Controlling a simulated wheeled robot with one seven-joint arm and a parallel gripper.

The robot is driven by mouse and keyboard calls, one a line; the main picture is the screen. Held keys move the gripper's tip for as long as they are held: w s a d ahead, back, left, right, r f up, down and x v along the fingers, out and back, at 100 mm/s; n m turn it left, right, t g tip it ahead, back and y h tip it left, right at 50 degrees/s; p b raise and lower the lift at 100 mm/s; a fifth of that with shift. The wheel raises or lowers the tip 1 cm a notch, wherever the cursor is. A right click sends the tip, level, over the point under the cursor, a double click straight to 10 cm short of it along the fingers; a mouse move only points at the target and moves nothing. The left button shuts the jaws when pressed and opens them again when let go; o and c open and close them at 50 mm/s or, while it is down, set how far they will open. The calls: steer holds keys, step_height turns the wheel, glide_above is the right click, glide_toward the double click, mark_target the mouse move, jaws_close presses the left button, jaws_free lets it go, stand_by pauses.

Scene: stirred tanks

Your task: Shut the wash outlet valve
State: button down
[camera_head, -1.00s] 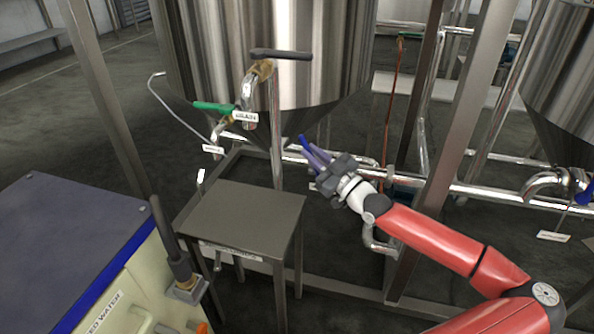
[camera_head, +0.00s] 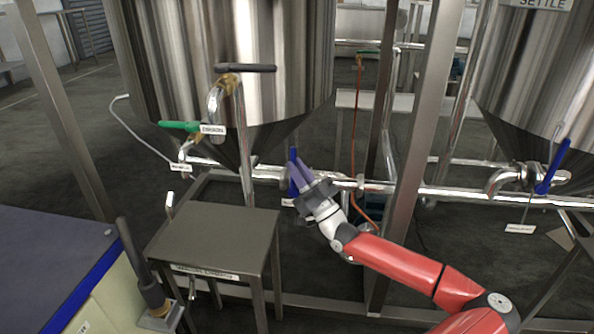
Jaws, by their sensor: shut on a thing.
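A blue valve handle (camera_head: 293,155) stands nearly upright on the pipe below the cone of the left steel tank (camera_head: 215,60). My gripper (camera_head: 302,174) reaches it from the lower right and is shut on it; the fingers hide part of the handle. The valve body behind the fingers is mostly hidden. A second blue handle (camera_head: 552,167) slants up to the right on the outlet pipe of the right tank (camera_head: 525,75).
A green-handled valve (camera_head: 180,126) and a dark lever (camera_head: 245,68) are on the left tank. A small metal table (camera_head: 215,235) stands in front. A steel post (camera_head: 413,150) rises just right of my gripper. A blue-topped cabinet (camera_head: 45,255) is at lower left.

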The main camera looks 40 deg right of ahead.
steer(key=c, duration=1.4)
jaws_free()
steer(key=v, duration=0.8)
